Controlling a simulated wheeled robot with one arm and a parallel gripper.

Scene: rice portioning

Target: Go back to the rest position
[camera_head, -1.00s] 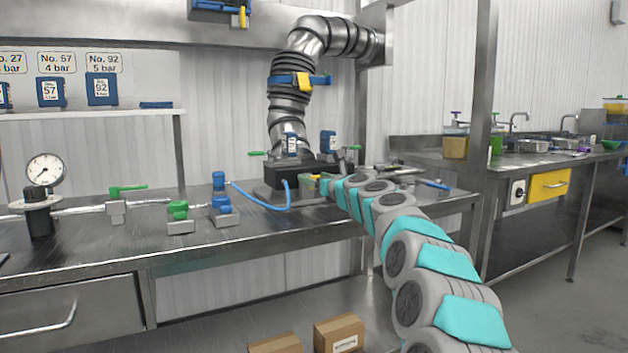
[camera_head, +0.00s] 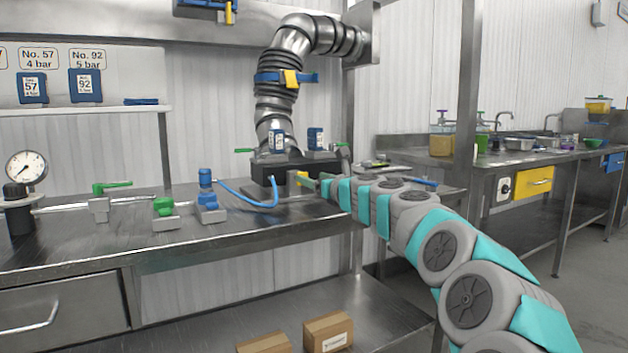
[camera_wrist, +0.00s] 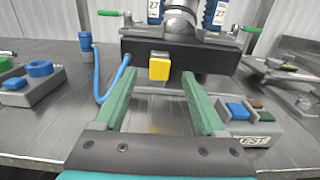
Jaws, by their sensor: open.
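My gripper (camera_wrist: 158,112) is open in the wrist view, with its two green fingers spread and nothing between them. The fingers point at a black block (camera_wrist: 205,58) with a yellow button (camera_wrist: 159,66) on its front face. In the head view my arm reaches from the lower right over the steel bench (camera_head: 90,240). My gripper (camera_head: 312,181) is in front of the black block (camera_head: 262,172) there, and its fingertips are small and hard to make out. I cannot tell whether they touch it.
A pressure gauge (camera_head: 27,168), a green-handled valve (camera_head: 102,203) and blue fitting (camera_head: 208,200) stand on the bench at left. A blue hose (camera_head: 243,199) runs to the block. A box with blue button (camera_wrist: 237,111) is right of the fingers. Cardboard boxes (camera_head: 329,333) lie below.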

